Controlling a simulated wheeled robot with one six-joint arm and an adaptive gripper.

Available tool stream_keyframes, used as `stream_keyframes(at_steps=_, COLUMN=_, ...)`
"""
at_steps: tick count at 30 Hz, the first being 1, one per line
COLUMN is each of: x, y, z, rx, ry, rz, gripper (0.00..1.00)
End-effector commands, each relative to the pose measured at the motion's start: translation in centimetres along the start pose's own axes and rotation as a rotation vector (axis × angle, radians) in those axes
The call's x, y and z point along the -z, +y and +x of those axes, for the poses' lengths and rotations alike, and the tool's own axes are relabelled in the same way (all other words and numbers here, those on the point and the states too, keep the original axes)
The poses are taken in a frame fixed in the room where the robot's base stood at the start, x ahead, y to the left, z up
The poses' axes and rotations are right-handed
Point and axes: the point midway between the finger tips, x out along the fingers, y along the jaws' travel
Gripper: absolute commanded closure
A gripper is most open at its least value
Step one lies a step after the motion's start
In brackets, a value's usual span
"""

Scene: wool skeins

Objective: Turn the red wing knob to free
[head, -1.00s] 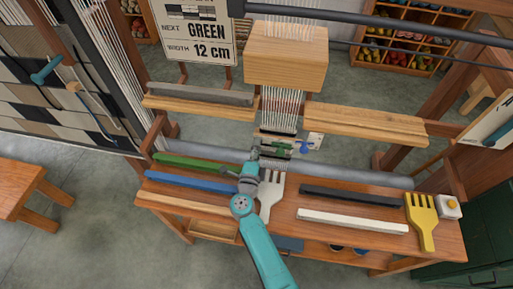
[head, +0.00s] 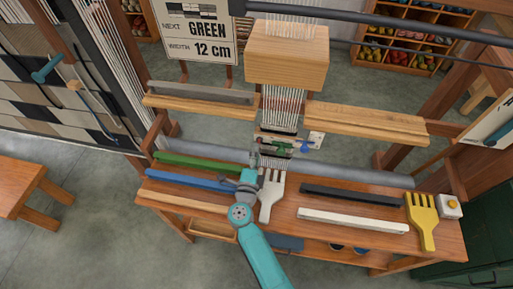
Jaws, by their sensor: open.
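I cannot make out a red wing knob in the head view; it may be hidden or too small to tell. A small pale plate (head: 316,140) sits at the foot of the white warp threads, below the hanging wooden block. A green part (head: 281,147) and a blue knob (head: 304,146) show on it. My gripper (head: 253,157) is open at the end of my teal arm, just left of and nearer than the green part. It looks empty and is small in the picture, so its distance from the plate is hard to tell.
A bench (head: 285,224) carries a green bar (head: 195,161), a blue bar (head: 190,180), a white fork (head: 270,195), a black bar (head: 350,195), a white bar (head: 350,220) and a yellow fork (head: 422,222). A grey roller (head: 345,174) runs behind them. A wooden block (head: 287,56) hangs above.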

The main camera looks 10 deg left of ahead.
Motion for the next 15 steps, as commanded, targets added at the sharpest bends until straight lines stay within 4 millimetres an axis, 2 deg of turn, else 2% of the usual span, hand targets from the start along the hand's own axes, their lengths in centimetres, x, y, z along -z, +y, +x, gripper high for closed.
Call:
stream_keyframes(at_steps=1, x=-0.1, y=0.1, z=-1.2, rx=-0.001, ry=-0.004, rz=0.0, gripper=0.35)
stream_keyframes(at_steps=6, x=-0.1, y=0.1, z=-4.6, rx=0.0, ry=-0.004, rz=-0.001, gripper=0.35)
stream_keyframes(at_steps=10, x=-0.1, y=0.1, z=-6.7, rx=0.0, ry=-0.004, rz=-0.001, gripper=0.35)
stream_keyframes(at_steps=15, x=-0.1, y=0.0, z=-8.3, rx=0.0, ry=-0.002, rz=0.0, gripper=0.35)
